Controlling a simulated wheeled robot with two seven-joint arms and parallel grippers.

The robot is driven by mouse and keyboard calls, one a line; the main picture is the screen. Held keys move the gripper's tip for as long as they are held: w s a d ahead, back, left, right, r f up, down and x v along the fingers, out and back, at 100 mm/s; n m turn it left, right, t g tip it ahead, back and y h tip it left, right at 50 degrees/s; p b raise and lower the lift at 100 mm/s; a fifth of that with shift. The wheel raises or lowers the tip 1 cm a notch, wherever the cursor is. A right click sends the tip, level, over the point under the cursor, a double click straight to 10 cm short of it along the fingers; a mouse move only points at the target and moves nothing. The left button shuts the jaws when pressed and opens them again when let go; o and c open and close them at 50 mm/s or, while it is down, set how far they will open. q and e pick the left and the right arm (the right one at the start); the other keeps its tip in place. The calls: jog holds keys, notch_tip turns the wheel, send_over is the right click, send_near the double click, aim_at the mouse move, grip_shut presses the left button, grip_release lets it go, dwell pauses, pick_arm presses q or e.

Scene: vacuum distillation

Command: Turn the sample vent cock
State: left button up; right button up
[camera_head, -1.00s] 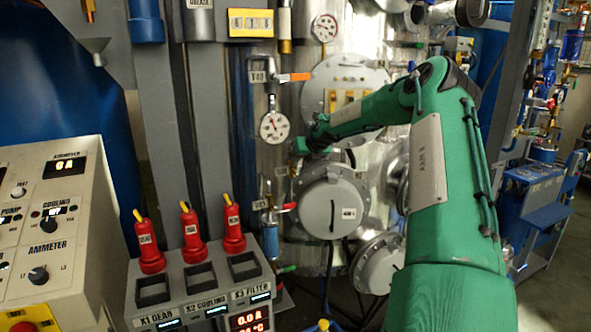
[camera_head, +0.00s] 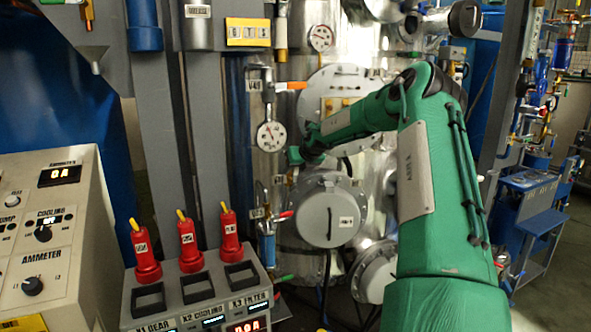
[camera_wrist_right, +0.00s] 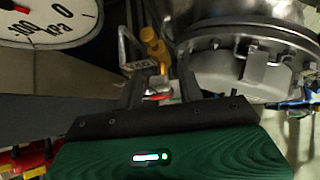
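A small cock with a red lever (camera_head: 285,215) sits on a thin pipe below a round pressure gauge (camera_head: 270,136). A higher valve has an orange lever (camera_head: 291,86). I cannot read which label names the sample vent cock. My right gripper (camera_head: 293,155) is just right of and below the gauge, above the red lever. In the right wrist view its two dark fingers (camera_wrist_right: 160,82) stand apart. A small red and white piece (camera_wrist_right: 160,94) shows between them, and a yellow fitting (camera_wrist_right: 154,46) lies beyond. Contact cannot be told. My left gripper is out of view.
A round grey hatch (camera_head: 330,212) is close to the right of the cock, with a larger flange (camera_head: 345,95) above. A console with several red plugs (camera_head: 187,250) stands in front at lower left, beside a beige control panel (camera_head: 45,240).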

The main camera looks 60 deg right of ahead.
jog(key=shift+s, duration=0.1)
jog(key=b+v, duration=0.4)
jog(key=v, duration=0.9)
jog(key=shift+s+r+b, duration=0.25)
jog(key=shift+r+b, duration=0.05)
jog(key=shift+f, duration=0.1)
